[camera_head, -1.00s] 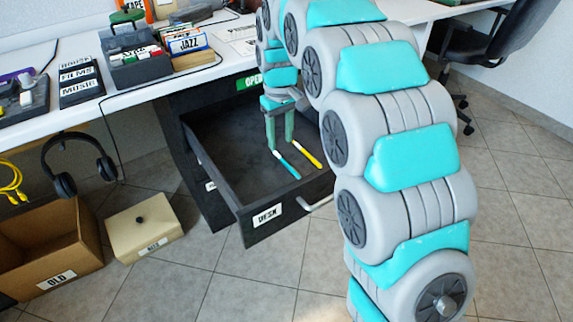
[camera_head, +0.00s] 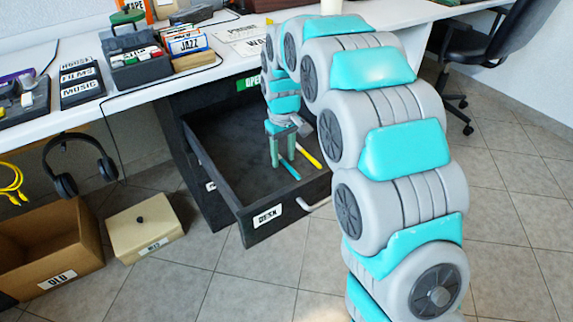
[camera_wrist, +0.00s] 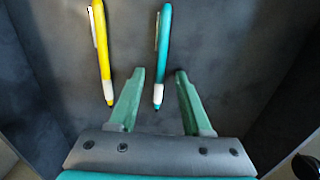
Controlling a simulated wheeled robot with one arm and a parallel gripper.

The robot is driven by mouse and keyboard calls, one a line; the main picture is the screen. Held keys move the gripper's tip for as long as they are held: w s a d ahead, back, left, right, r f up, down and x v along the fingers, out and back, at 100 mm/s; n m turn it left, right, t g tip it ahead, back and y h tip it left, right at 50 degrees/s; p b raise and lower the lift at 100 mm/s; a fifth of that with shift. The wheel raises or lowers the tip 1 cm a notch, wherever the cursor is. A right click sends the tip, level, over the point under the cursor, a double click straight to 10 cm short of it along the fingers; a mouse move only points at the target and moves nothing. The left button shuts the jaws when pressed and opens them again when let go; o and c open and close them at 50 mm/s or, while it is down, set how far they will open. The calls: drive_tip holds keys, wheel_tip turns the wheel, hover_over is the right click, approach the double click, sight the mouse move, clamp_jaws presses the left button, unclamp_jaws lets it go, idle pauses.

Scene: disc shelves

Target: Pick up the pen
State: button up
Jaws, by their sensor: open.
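A teal pen with a white tip section (camera_wrist: 162,52) lies on the grey floor of the open desk drawer (camera_head: 268,215). A yellow pen (camera_wrist: 102,50) lies to its left in the wrist view; the yellow pen also shows in the head view (camera_head: 308,156). My gripper (camera_wrist: 158,75) is open, with its green fingers pointing down into the drawer. In the wrist view the teal pen's white end lies between the fingertips, and the yellow pen is outside the left finger. In the head view my gripper (camera_head: 283,163) partly hides the teal pen (camera_head: 291,171).
The drawer walls close in around my gripper. A white desk (camera_head: 150,88) above holds disc boxes and a black organizer (camera_head: 135,62). A cardboard box (camera_head: 50,245) and a beige lidded box (camera_head: 145,228) stand on the floor at left.

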drive_tip(key=shift+f, duration=0.1)
clamp_jaws()
idle(0.5)
